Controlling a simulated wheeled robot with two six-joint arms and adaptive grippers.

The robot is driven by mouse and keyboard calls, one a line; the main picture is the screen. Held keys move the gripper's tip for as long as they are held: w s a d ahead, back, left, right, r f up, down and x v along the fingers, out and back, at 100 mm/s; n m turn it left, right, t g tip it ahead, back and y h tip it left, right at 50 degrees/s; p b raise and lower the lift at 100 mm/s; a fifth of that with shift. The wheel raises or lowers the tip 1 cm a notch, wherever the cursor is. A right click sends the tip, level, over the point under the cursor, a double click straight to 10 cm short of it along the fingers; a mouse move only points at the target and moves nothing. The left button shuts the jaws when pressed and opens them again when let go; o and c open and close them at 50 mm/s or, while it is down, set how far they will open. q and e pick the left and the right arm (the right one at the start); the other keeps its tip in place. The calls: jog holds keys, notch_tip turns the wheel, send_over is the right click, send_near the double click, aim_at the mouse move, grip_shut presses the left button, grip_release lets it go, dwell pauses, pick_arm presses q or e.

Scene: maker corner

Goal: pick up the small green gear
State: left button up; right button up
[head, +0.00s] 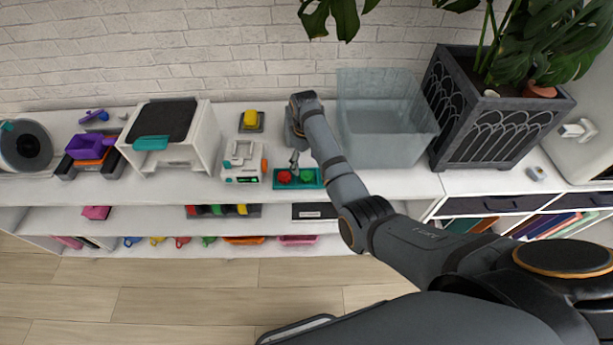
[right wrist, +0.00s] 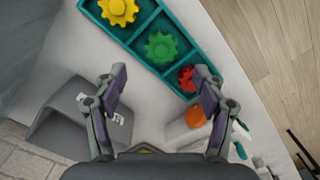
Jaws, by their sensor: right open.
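The small green gear (right wrist: 161,46) lies in the middle compartment of a teal tray (right wrist: 197,50) in the right wrist view, with a yellow gear (right wrist: 118,10) on one side and a red gear (right wrist: 187,79) on the other. In the head view the green gear (head: 307,178) and red gear (head: 285,176) show, and my arm hides the yellow one. My right gripper (right wrist: 160,78) is open and empty. Its fingertips point toward the tray, with the green gear beyond and between them in the picture. My left gripper is not in view.
A white device with an orange knob (head: 243,162) stands just left of the tray. A clear bin (head: 385,125) and a dark planter (head: 490,115) stand to the right. A yellow item on a dark base (head: 251,121) is behind the device. The shelf's front edge is close to the tray.

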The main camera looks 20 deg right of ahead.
aim_at(307, 174)
jog(key=f, duration=0.4)
jog(key=shift+s+d+f+p, duration=0.15)
jog(key=shift+s+f+p, duration=0.2)
jog(key=shift+s+f, duration=0.05)
jog(key=c, duration=1)
jog(key=shift+r, duration=0.15)
